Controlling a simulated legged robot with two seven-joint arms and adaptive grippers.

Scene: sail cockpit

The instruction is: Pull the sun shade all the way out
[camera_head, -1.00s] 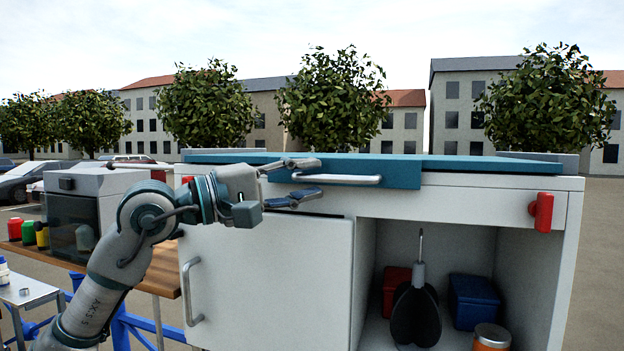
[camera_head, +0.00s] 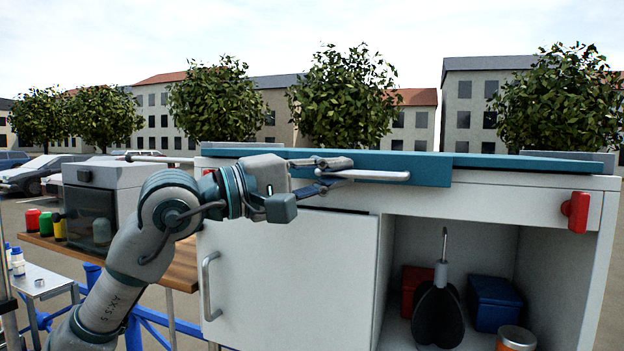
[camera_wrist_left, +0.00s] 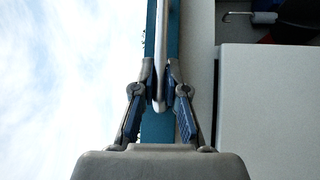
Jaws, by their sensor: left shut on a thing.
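The sun shade (camera_head: 425,161) is a teal panel lying along the top of a white cabinet, with a front flap that carries a silver bar handle (camera_head: 385,175). My left gripper (camera_head: 335,169) comes in from the left and is shut on the left end of this handle. In the left wrist view the two fingers (camera_wrist_left: 160,88) close around the silver bar, with the teal shade (camera_wrist_left: 172,30) behind it. My right gripper is in neither view.
The white cabinet (camera_head: 290,270) has a door with a handle, a red latch (camera_head: 575,212) and an open compartment holding a black finned object (camera_head: 438,315), boxes and a jar. A grey box-shaped appliance (camera_head: 105,205) stands on a wooden table at left.

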